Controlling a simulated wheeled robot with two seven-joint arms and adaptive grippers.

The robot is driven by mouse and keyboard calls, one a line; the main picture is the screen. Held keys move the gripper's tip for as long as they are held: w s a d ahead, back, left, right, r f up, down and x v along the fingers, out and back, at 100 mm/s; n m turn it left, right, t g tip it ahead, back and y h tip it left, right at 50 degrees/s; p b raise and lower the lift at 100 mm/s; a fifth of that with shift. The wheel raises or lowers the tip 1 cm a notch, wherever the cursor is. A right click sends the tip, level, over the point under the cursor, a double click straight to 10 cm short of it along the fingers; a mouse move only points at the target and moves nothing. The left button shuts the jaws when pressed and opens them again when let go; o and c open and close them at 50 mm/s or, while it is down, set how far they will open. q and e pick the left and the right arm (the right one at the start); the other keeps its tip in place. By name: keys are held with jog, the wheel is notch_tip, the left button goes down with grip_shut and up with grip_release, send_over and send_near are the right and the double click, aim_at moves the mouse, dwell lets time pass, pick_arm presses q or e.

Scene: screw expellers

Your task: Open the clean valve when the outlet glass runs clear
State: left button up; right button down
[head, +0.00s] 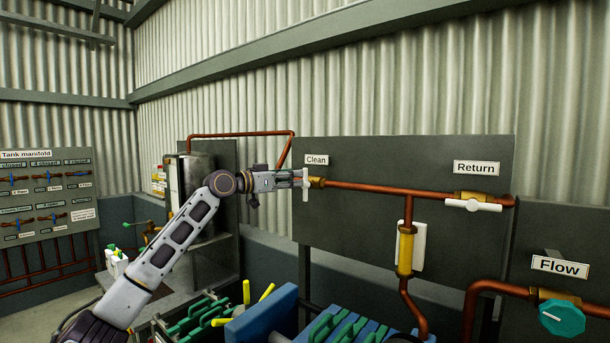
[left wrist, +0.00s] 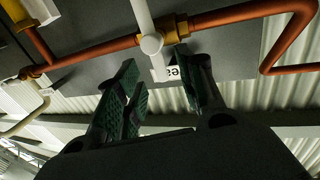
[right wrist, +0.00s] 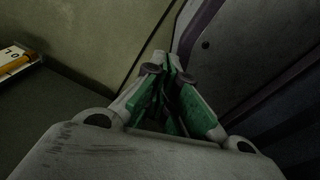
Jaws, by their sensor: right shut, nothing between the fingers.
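The Clean valve is brass (head: 317,183), with a white lever (head: 305,191) that stands upright, across the horizontal copper pipe. The lever and its round hub also show in the left wrist view (left wrist: 152,43). My left gripper (head: 299,180) is at this lever; its green-padded fingers (left wrist: 157,68) are apart, with the lever's hub at the gap between the tips. I cannot tell whether they touch. The outlet glass (head: 405,250) on the vertical pipe looks yellow. My right gripper (right wrist: 172,78) is shut and empty, low beside a dark panel, outside the head view.
The Return valve (head: 473,205) has its white lever lying along the pipe. A teal Flow knob (head: 562,318) is at the lower right. A blue block (head: 262,318) and green-handled parts stand below. A tank manifold board (head: 48,200) is at the far left.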

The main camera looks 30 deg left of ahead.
aim_at(305, 183)
pick_arm(q)
jog(key=shift+p+x, duration=0.85)
jog(key=shift+x, duration=2.05)
pick_arm(e)
jog(key=shift+s+a+r, duration=0.2)
jog(key=shift+a+r, duration=0.2)
jog(key=shift+r, duration=0.1)
jog(key=shift+s+a+r, duration=0.15)
jog(key=shift+a+r, duration=0.2)
jog(key=shift+r, duration=0.1)
pick_arm(q)
grip_shut()
